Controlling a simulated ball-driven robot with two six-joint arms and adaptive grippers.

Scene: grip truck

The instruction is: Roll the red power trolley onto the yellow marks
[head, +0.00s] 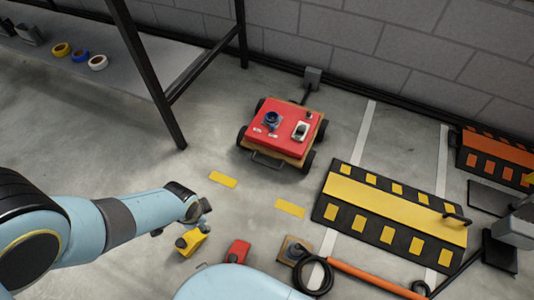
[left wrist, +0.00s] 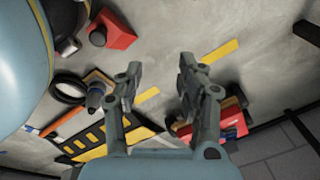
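The red power trolley (head: 283,136) stands on the floor near the wall, with a red top, a wooden-looking base, dark wheels and a dark handle (head: 270,161) at its front. Two yellow marks, one on the left (head: 223,179) and one on the right (head: 290,208), lie on bare floor in front of it. My left gripper (head: 200,209) is apart from the trolley, to its lower left. In the left wrist view, my left gripper (left wrist: 160,66) has its fingers spread, with nothing between them. The trolley (left wrist: 236,122) shows there, partly hidden behind one finger. My right gripper is not in view.
A yellow box (head: 190,242) and a red box (head: 237,252) sit on the near floor. A black-and-yellow ramp-like platform (head: 395,208) lies right of the marks. A dark-legged table (head: 110,62) stands upper left. Floor between trolley and marks is clear.

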